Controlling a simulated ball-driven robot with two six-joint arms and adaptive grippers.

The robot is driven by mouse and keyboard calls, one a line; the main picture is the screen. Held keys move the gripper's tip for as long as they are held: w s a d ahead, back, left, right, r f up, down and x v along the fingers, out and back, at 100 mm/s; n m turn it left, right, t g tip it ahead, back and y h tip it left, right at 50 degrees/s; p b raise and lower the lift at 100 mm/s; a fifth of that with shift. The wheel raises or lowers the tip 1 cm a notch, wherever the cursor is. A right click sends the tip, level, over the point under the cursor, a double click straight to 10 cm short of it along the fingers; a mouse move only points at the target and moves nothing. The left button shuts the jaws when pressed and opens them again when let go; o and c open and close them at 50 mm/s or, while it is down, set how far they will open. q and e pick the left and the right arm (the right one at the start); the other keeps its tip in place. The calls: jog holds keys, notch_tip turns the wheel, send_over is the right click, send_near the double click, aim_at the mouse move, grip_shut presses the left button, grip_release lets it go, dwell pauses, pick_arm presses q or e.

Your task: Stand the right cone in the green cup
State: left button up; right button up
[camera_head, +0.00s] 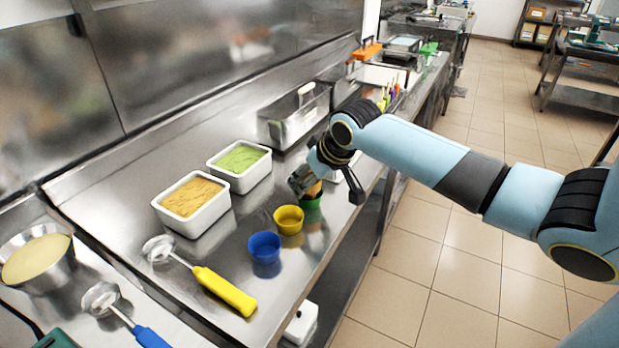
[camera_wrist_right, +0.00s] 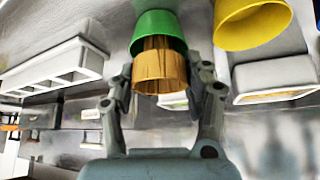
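The green cup (camera_head: 312,203) stands on the steel counter under my right gripper (camera_head: 307,186); it also shows in the right wrist view (camera_wrist_right: 157,24). A brown cone (camera_wrist_right: 160,72) has its narrow end inside the green cup, with its wide end towards my right gripper (camera_wrist_right: 162,82). The cone also shows in part in the head view (camera_head: 315,189). The right fingers stand on both sides of the cone, with slim gaps visible between them and it. How deep the cone's tip sits is hidden by the cup wall. My left gripper is out of view.
A yellow cup (camera_head: 289,220) stands close beside the green one, then a blue cup (camera_head: 264,247). White tubs of orange (camera_head: 196,221) and green ice cream (camera_head: 240,179) stand behind. A yellow-handled scoop (camera_head: 224,291) lies in front. The counter edge is close to the cups.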

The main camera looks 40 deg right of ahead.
jog(key=o, duration=0.3)
jog(key=shift+r, duration=0.15)
jog(key=shift+r, duration=0.35)
jog(key=v, duration=1.2)
